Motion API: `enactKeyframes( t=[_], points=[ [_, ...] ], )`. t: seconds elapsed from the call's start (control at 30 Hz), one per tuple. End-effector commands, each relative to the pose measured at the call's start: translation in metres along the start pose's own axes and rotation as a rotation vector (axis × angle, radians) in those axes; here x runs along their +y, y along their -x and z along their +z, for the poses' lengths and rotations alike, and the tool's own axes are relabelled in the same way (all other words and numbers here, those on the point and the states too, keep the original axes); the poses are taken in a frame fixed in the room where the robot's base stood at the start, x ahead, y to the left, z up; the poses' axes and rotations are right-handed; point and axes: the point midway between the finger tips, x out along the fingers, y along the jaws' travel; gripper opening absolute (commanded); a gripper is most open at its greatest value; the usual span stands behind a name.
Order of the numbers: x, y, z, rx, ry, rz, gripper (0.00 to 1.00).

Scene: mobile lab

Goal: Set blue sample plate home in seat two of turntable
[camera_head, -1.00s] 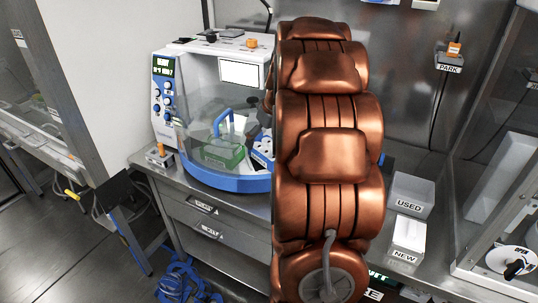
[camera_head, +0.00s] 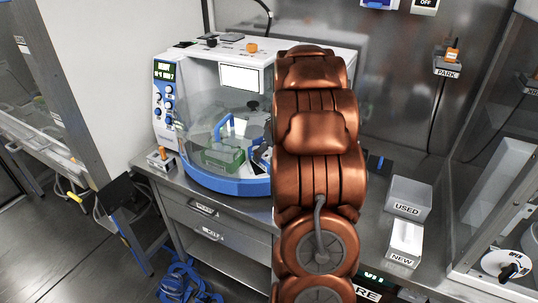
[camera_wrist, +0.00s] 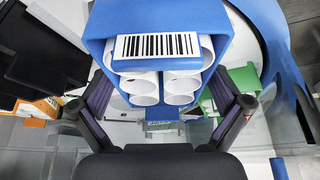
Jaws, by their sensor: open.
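The blue sample plate (camera_wrist: 158,20) fills the top middle of the wrist view, with a barcode label on its near side and several white round wells or tubes below it. My gripper (camera_wrist: 160,88) is open, with one dark finger on each side of the plate's lower part. I cannot tell whether the fingers touch it. In the head view the turntable (camera_head: 222,185) is a blue-rimmed disc inside a white machine with a clear cover. My arm hides my gripper and the turntable's right side there. I cannot tell which seat the plate is at.
A green block with a blue handle (camera_head: 222,158) sits on the turntable's near side. The white machine (camera_head: 240,75) stands behind my arm. USED (camera_head: 409,197) and NEW (camera_head: 405,243) boxes stand on the bench at right. An orange-topped block (camera_head: 161,158) is at the bench's left.

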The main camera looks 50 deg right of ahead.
Motion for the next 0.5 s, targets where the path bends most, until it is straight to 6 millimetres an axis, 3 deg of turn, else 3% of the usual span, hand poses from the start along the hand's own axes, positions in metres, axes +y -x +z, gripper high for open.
enactKeyframes(
  t=[0.27, 0.5],
  points=[
    [-0.0002, -0.0026, -0.0002, 0.001, 0.0, 0.0, 1.0],
    [-0.0002, -0.0024, -0.0002, 0.001, 0.0, 0.001, 0.75]
  ],
)
